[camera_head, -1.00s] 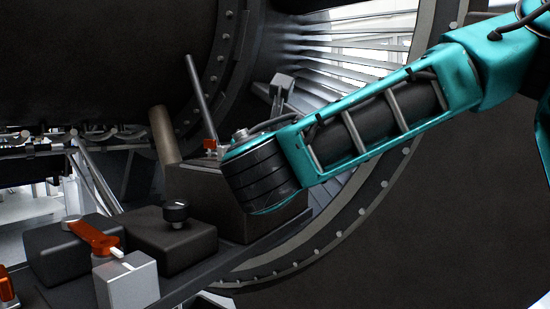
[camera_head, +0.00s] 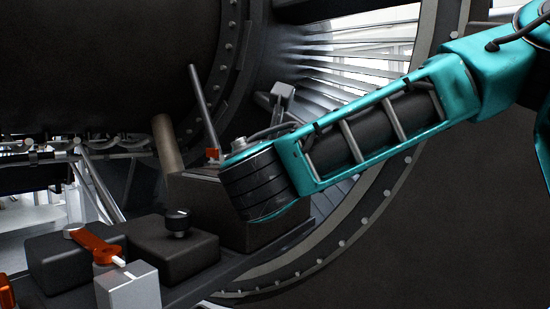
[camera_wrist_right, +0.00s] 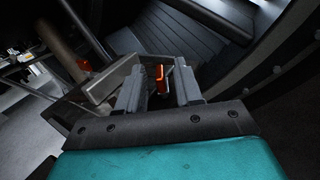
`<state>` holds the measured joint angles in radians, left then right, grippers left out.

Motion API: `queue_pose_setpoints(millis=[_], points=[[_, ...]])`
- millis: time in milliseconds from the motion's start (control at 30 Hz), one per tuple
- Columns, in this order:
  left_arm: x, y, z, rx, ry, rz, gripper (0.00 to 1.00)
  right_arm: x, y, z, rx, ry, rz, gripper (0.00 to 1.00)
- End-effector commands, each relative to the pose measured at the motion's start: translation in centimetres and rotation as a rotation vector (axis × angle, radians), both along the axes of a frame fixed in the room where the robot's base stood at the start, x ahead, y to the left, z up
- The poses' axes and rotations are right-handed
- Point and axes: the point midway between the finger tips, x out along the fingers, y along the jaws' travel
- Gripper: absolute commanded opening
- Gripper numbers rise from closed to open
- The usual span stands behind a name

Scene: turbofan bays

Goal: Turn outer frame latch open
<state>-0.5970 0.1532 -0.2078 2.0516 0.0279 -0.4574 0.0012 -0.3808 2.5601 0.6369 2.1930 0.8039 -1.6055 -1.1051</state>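A small orange-red handle (camera_wrist_right: 159,73) shows between the fingers of my right gripper (camera_wrist_right: 159,92) in the right wrist view. The fingers are apart, one on each side of it, and I cannot tell whether either touches it. It looks like the latch handle. In the head view my teal right arm comes in from the right, and its wrist joint covers this spot. Another orange-red handle (camera_head: 96,246) lies across dark and silver blocks at lower left. My left gripper is not in view.
A thin upright rod (camera_head: 203,103) with a small red piece (camera_head: 212,153) at its foot stands left of my wrist. A black knob (camera_head: 177,222) sits on a dark box (camera_head: 172,249). The curved, bolted engine ring (camera_head: 340,250) passes behind my forearm.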

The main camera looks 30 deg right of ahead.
Motion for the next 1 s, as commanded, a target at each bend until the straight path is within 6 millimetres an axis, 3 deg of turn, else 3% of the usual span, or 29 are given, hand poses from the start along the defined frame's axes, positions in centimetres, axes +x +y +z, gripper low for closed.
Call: queue_pose_setpoints(millis=[167, 667, 1000], points=[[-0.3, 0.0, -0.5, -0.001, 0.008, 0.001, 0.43, -1.2, 1.1, -0.1, 0.000, 0.000, 0.004, 0.35], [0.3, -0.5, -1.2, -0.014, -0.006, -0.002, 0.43, -8.0, 6.4, -0.3, 0.000, 0.002, 0.004, 0.35], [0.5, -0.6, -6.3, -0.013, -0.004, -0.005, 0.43, -9.2, 7.4, -0.6, 0.001, -0.006, -0.004, 0.35]])
